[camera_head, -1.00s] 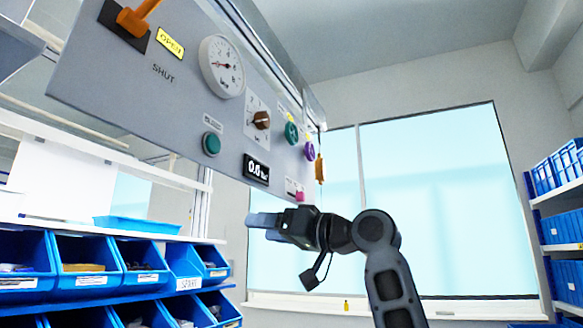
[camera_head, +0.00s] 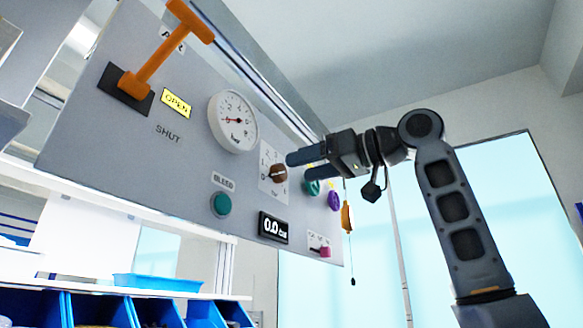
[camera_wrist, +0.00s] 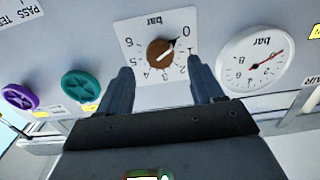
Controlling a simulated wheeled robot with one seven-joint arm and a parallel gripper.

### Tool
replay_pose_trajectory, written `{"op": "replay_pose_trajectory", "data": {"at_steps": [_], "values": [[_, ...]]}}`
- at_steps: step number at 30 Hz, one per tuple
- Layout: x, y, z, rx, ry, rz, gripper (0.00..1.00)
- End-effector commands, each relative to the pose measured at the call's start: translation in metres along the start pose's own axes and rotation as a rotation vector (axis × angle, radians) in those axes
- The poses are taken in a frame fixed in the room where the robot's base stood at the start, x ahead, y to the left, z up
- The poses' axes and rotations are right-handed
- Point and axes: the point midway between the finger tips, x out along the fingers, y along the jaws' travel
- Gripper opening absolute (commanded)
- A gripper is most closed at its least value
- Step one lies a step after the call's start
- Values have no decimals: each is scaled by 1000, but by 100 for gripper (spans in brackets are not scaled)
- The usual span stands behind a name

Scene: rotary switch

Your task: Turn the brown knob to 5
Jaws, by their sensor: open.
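The brown knob (camera_head: 279,173) sits on a white dial plate (camera_head: 266,186) on the grey panel. In the wrist view the knob (camera_wrist: 160,53) is near the middle of the plate (camera_wrist: 133,30), whose scale runs from 0 to 6 in bar and appears upside down. My gripper (camera_head: 297,168) is open in front of the panel, just right of the knob in the head view. In the wrist view its fingers lie either side of the knob's lower edge, with no visible contact; the remaining gap to the panel is unclear.
A round gauge (camera_head: 233,121) is close to the dial. Green (camera_head: 313,186) and purple (camera_head: 334,201) knobs are on the other side. The bleed button (camera_head: 221,204), a display reading 0.0 (camera_head: 273,227) and an orange lever (camera_head: 158,55) share the panel.

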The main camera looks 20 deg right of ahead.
Motion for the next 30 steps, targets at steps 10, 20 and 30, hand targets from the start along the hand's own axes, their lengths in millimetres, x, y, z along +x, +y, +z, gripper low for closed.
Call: {"op": "replay_pose_trajectory", "data": {"at_steps": [10, 20, 30], "values": [[41, 1, 0, 1, -1, 0, 67], [44, 0, 1, 0, 0, 1, 66], [44, 0, 0, 0, 0, 1, 33]]}}
